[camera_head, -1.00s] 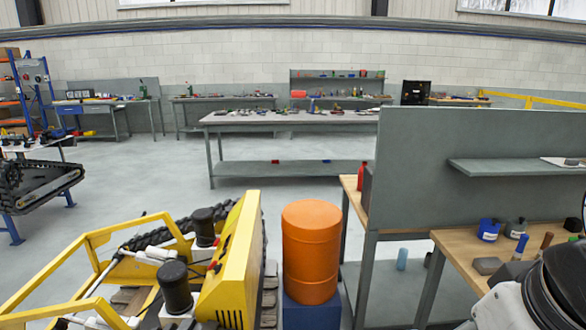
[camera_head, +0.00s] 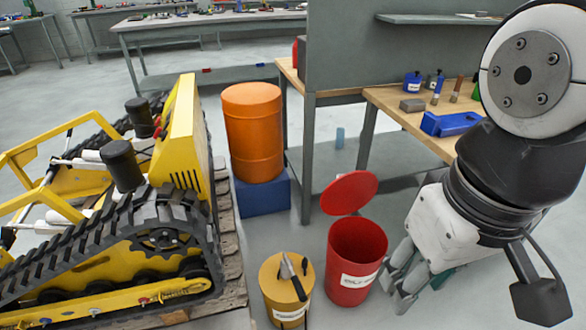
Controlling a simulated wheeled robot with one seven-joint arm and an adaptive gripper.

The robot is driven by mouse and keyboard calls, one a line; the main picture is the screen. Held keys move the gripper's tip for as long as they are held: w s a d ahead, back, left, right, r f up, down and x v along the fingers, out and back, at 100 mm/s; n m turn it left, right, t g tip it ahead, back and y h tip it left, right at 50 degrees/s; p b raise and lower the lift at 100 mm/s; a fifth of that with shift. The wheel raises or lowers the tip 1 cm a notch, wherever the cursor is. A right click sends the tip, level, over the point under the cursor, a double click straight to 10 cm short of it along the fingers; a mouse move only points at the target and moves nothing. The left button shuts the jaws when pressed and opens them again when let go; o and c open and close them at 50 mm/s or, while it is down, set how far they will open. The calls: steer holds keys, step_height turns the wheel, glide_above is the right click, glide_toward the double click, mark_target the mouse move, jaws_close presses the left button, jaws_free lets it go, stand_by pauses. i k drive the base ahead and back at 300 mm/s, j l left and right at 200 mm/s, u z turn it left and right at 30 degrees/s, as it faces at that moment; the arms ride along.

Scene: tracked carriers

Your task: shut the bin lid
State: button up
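A red bin (camera_head: 357,275) stands on the floor in the lower middle, with a white label on its front that reads partly "OILY". Its round red lid (camera_head: 349,192) is up, tilted above the back rim, and the bin's mouth is uncovered. My gripper (camera_head: 398,285) hangs from my arm just right of the bin, its grey fingers pointing down beside the bin's right wall. Whether the fingers touch the bin, and how far apart they are, I cannot tell. The gripper's far side is hidden.
A yellow container (camera_head: 272,277) with a tool on top stands left of the bin. An orange drum (camera_head: 253,130) on a blue base and a yellow tracked machine (camera_head: 150,250) are further left. A wooden-topped workbench (camera_head: 400,105) stands behind. Floor between drum and bin is clear.

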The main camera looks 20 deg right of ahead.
mark_target(350, 192)
steer(key=i+j+z, duration=0.1)
steer(key=i+z, duration=0.15)
steer(key=i, duration=0.2)
steer(key=i+j+z, duration=0.15)
steer(key=i+z, duration=0.15)
steer(key=i, duration=0.2)
